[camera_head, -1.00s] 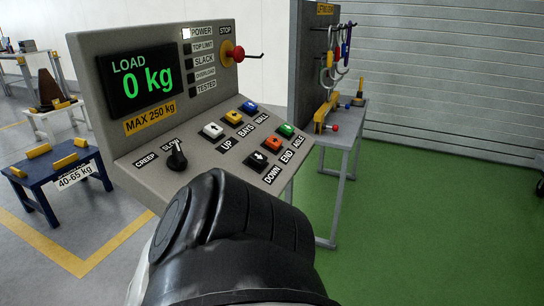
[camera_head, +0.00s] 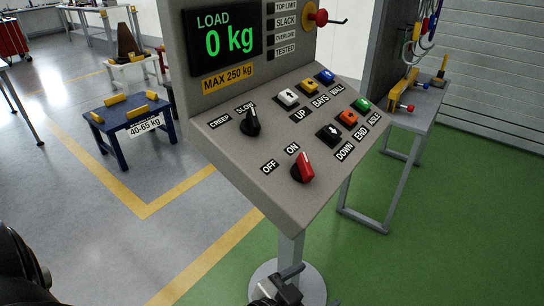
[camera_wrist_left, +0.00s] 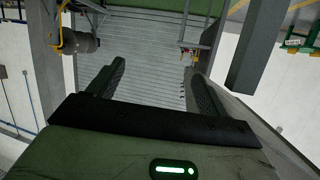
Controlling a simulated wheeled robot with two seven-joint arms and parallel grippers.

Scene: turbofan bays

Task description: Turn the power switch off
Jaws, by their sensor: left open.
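The power switch (camera_head: 303,168) is a red rotary knob low on the sloping face of the grey control panel (camera_head: 235,150). Its OFF label (camera_head: 270,166) is to the left and its ON label (camera_head: 292,149) is above. The knob's handle stands nearly upright, closer to ON. My left gripper (camera_head: 290,278) is partly in view at the bottom edge, below the panel and apart from the switch. In the left wrist view my left gripper (camera_wrist_left: 157,70) is open, with nothing between its fingers. My right gripper is not in view.
A black selector knob (camera_head: 250,122) and several coloured push buttons (camera_head: 311,84) are above the switch. A red stop button (camera_head: 320,17) sticks out at the top. The panel's post (camera_head: 289,249) is below. A blue stand (camera_head: 118,122) is at left.

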